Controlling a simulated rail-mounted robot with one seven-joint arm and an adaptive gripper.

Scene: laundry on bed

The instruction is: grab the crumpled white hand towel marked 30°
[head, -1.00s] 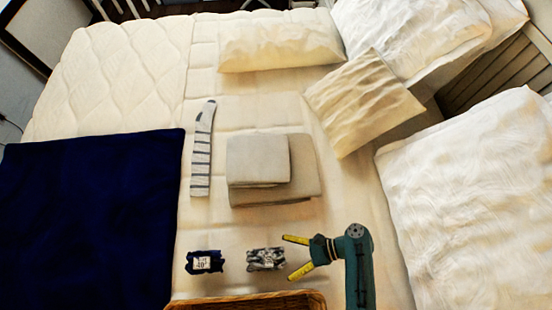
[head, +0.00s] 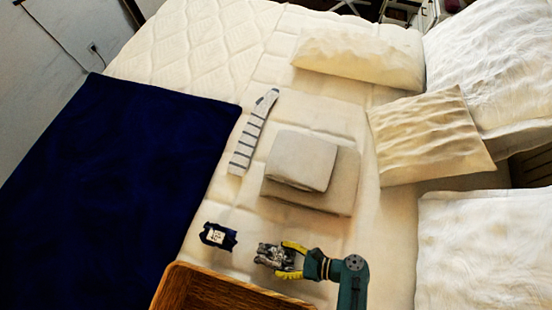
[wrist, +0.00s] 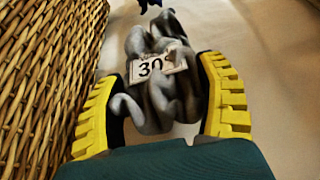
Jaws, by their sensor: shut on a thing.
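The crumpled hand towel (head: 271,256) lies on the bed near the front, mottled grey and white in the head view. In the wrist view the towel (wrist: 167,89) looks grey, with a white tag reading 30 facing up. My gripper (head: 287,261) reaches in from the right, one yellow finger on each side of the towel. In the wrist view my gripper (wrist: 160,88) is shut on the towel, which bulges up between the ribbed fingers. The towel's underside is hidden.
A wicker basket (head: 178,287) stands close in front and borders the wrist view's left side (wrist: 45,80). A crumpled dark blue item (head: 217,237) with a white tag lies left of the towel. Folded grey cloths (head: 335,190) and a striped sock (head: 251,135) lie farther back.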

